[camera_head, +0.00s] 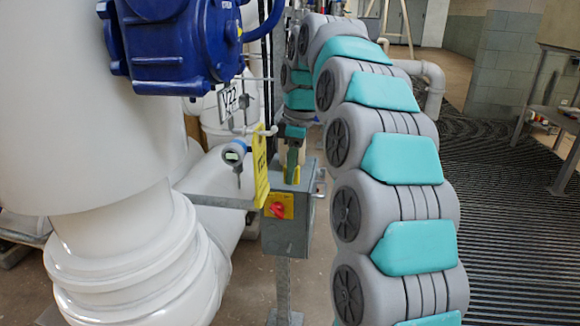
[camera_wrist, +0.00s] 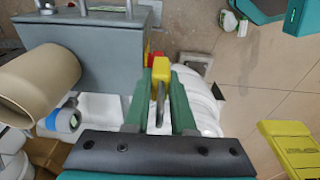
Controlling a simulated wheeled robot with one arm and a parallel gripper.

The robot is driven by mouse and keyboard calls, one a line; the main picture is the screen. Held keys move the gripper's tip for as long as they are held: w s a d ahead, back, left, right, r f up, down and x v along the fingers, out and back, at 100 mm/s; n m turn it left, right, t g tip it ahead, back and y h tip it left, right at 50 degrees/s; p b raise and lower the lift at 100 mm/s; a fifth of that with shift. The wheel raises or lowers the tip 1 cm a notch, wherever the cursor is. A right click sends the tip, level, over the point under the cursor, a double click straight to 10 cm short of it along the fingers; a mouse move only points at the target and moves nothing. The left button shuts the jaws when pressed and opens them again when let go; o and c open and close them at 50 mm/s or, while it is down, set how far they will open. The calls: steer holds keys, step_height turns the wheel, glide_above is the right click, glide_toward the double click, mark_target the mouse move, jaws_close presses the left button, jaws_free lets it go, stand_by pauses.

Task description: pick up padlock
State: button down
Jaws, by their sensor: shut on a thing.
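The padlock (camera_wrist: 161,70) has a yellow body and a grey metal shackle. In the wrist view it sits between the tips of my gripper's two green fingers (camera_wrist: 160,88), with the shackle pointing back toward the palm. My gripper is shut on it. In the head view my gripper (camera_head: 292,163) is at the top of a grey switch box (camera_head: 288,235), with bits of yellow beside the finger. The finger hides most of the padlock there. I cannot tell whether the padlock touches the box.
The box carries a red rotary switch (camera_head: 277,209) on a yellow plate. A yellow sign (camera_head: 261,170) and a round gauge (camera_head: 235,153) stand close on the left. Large white pipes (camera_head: 125,255) and a blue actuator (camera_head: 175,45) fill the left.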

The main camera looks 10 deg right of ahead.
steer(key=s+a, duration=0.1)
steer(key=s, duration=0.8)
steer(key=shift+s+r+b, duration=0.35)
steer(key=shift+r+b, duration=0.1)
steer(key=shift+a, duration=0.1)
